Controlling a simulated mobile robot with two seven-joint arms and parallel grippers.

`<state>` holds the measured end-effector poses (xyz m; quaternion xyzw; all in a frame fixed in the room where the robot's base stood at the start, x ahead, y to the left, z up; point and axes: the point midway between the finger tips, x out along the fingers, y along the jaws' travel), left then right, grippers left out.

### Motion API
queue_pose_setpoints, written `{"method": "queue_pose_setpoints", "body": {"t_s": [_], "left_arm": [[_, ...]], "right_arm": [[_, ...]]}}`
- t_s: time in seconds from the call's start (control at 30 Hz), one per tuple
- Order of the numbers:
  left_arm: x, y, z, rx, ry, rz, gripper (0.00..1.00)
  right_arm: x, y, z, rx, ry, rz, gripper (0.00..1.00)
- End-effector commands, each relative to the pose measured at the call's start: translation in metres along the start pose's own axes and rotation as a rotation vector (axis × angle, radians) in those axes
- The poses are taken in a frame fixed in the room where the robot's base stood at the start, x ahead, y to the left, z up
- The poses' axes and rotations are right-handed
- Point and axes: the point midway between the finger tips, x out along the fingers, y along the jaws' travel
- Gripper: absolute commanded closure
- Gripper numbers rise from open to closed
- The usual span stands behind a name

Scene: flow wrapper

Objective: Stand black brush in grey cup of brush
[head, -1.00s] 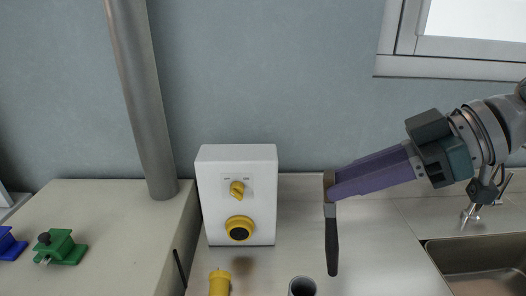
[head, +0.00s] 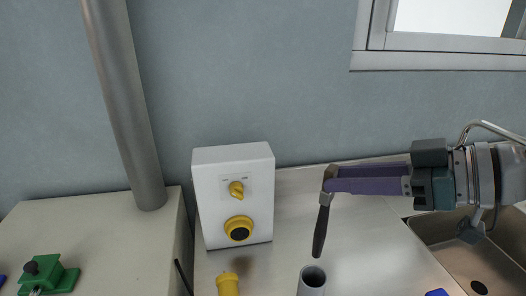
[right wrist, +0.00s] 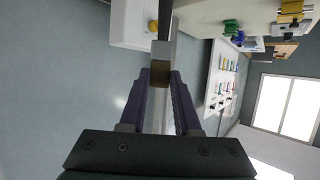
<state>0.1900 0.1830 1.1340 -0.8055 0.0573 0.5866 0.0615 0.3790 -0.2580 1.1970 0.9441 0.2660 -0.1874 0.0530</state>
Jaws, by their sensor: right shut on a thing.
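The black brush (head: 320,232) hangs below my right gripper (head: 330,180), its dark end pointing down and slightly left. My right gripper is shut on the brush's upper part. In the right wrist view the purple fingers (right wrist: 159,85) close on a brownish block of the brush (right wrist: 160,72). The grey cup (head: 312,281) stands on the counter, open at the top and cut off by the bottom edge of the head view. The brush's lower end is just above and behind the cup's mouth in the picture, apart from it. My left gripper is not in view.
A white control box (head: 234,197) with yellow knobs stands left of the brush. A yellow object (head: 228,285) is left of the cup. A sink (head: 450,245) lies to the right, and a blue item (head: 437,293) is at the bottom edge. Bare counter lies between.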

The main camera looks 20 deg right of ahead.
Motion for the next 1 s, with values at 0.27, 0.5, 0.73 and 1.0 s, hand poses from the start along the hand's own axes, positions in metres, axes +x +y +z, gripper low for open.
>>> {"method": "queue_pose_setpoints", "body": {"t_s": [0.27,0.5,0.73,1.0], "left_arm": [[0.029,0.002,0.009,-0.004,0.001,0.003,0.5],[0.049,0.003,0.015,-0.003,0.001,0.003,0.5],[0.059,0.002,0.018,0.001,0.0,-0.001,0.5],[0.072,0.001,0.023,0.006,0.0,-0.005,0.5]], "right_arm": [[0.01,0.0,0.024,-0.001,0.0,-0.001,1.0],[0.017,0.0,0.041,0.0,-0.001,-0.001,1.0],[0.024,0.0,0.058,0.001,0.0,0.0,1.0],[0.033,0.0,0.08,0.001,-0.001,0.0,1.0]]}}
